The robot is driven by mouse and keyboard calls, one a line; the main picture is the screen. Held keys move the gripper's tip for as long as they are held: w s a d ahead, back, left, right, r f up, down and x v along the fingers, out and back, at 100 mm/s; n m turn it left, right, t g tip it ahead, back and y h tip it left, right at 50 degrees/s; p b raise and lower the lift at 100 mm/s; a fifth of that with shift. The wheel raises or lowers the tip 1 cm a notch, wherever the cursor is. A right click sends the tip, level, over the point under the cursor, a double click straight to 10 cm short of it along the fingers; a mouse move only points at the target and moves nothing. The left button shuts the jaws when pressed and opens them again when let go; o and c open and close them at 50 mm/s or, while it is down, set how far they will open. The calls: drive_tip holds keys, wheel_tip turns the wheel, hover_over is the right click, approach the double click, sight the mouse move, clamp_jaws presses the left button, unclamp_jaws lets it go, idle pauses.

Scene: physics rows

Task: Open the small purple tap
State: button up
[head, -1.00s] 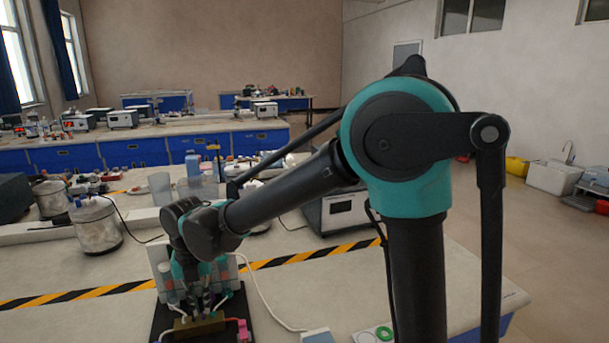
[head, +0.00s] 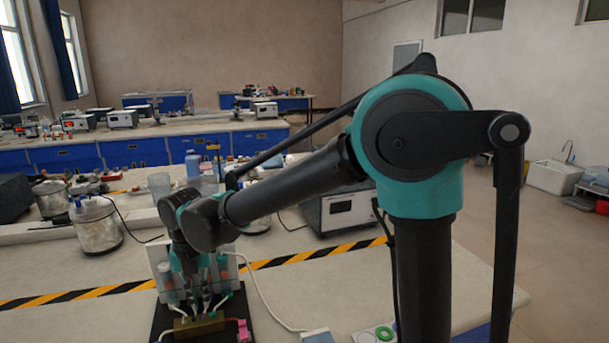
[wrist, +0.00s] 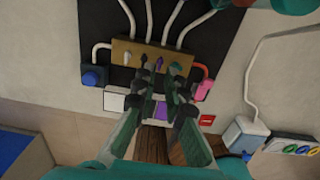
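In the wrist view, a brass block (wrist: 150,53) with white tubes on its far side carries several small taps. A small purple tap (wrist: 159,64) sits on its near face, roughly in line with the gap between my fingers. My gripper (wrist: 161,78) is open, its two fingers apart, with the tips close to the block. I cannot tell whether they touch the tap. A larger blue tap (wrist: 94,76) is on the left and a pink one (wrist: 203,85) on the right. In the head view the brass block (head: 198,324) shows below my wrist; the purple tap is not clear there.
The block lies on a black board (wrist: 92,20). White boxes and a purple piece (wrist: 160,110) lie below my fingers. A white adapter with a cable (wrist: 245,134) stands at right.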

drive_tip(key=shift+r, duration=2.5)
